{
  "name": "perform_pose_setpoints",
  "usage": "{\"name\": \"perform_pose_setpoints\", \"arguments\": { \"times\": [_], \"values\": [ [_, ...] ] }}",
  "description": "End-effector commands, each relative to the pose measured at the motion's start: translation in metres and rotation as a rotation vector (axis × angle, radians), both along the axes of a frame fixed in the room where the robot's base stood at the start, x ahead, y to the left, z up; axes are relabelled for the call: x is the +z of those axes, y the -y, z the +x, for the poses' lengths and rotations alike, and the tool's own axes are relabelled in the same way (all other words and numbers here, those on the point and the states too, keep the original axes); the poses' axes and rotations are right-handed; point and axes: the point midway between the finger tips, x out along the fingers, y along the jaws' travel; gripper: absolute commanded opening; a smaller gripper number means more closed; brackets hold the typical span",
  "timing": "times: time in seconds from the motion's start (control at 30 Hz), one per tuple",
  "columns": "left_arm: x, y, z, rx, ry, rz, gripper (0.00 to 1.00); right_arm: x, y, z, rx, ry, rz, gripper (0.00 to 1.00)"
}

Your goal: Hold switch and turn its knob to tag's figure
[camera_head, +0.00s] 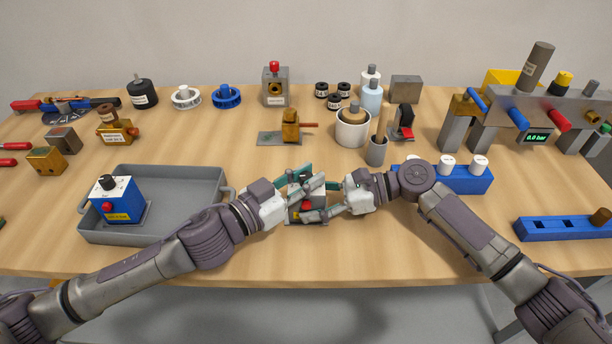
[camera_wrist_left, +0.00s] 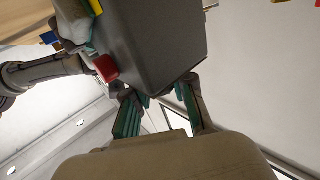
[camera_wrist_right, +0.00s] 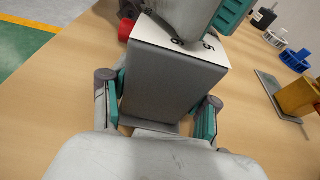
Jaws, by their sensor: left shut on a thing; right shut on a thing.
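The grey switch (camera_head: 294,215) is a box with a pale, numbered top face, a red button and a yellow label. It is between my two grippers at the table's front middle. My right gripper (camera_head: 322,212) is shut on its body, with a finger on each side in the right wrist view (camera_wrist_right: 160,105). My left gripper (camera_head: 299,184) is over the switch's top and shut; one of its teal fingers crosses the numbered face in the right wrist view. The knob is hidden by that gripper, so its setting cannot be read. The label text is too small to read.
A grey tray (camera_head: 190,180) at the left holds a blue switch (camera_head: 118,203) with a black knob. Blue blocks stand at the right (camera_head: 470,180) and front right (camera_head: 555,229). A grey rig with a display (camera_head: 538,137) stands far right. Cups and tools line the back.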

Motion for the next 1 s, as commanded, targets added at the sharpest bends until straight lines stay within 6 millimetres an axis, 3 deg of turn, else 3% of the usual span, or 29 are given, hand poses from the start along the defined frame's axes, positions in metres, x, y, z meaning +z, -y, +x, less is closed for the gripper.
{"name": "perform_pose_setpoints", "arguments": {
  "times": [1.0],
  "values": [
    [0.0000, 0.0010, 0.0021, -0.900, 0.000, -0.002, 0.00, 0.0007, -0.0020, -0.0016, 0.005, 0.000, 0.003, 0.29]
  ]
}}
